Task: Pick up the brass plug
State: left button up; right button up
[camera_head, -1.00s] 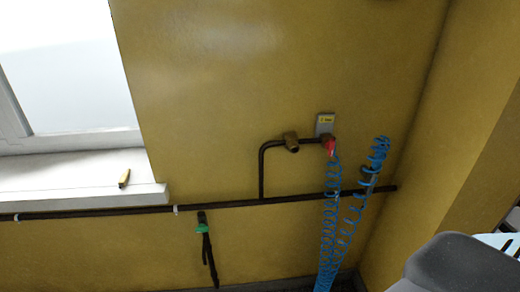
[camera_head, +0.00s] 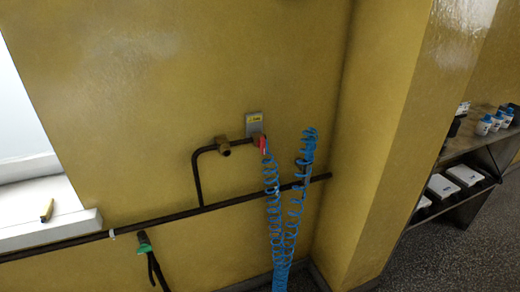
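I cannot pick out a loose brass plug for certain. A brass-coloured fitting (camera_head: 223,148) sits on the black bent pipe on the yellow wall. A second brass-coloured part (camera_head: 258,139) with a red piece beside it is at the pipe's right end, below a small grey plate with a yellow label (camera_head: 254,122). A small yellow object (camera_head: 47,210) lies on the white window sill at the left; it is too small to identify. Neither of my grippers is in view.
A blue coiled hose (camera_head: 275,215) hangs from the pipe to the floor. A green-topped black item (camera_head: 143,243) hangs below the long pipe (camera_head: 160,221). At the right, beyond the wall corner, shelves (camera_head: 470,205) hold bottles (camera_head: 484,125) and white boxes. Grey floor (camera_head: 450,255) there looks clear.

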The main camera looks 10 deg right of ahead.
aim_at(46, 213)
jog(key=u, duration=1.3)
jog(key=i+j, duration=0.15)
jog(key=j, duration=0.3)
jog(key=i+j+z, duration=0.15)
jog(key=j, duration=0.25)
jog(key=i+j, duration=0.15)
jog(key=j, duration=0.3)
jog(key=i+j+z, duration=0.1)
jog(key=j, duration=0.35)
jog(key=i+j+z, duration=0.1)
jog(key=j, duration=0.35)
jog(key=i+j, duration=0.2)
jog(key=j, duration=0.3)
jog(key=l+z, duration=0.05)
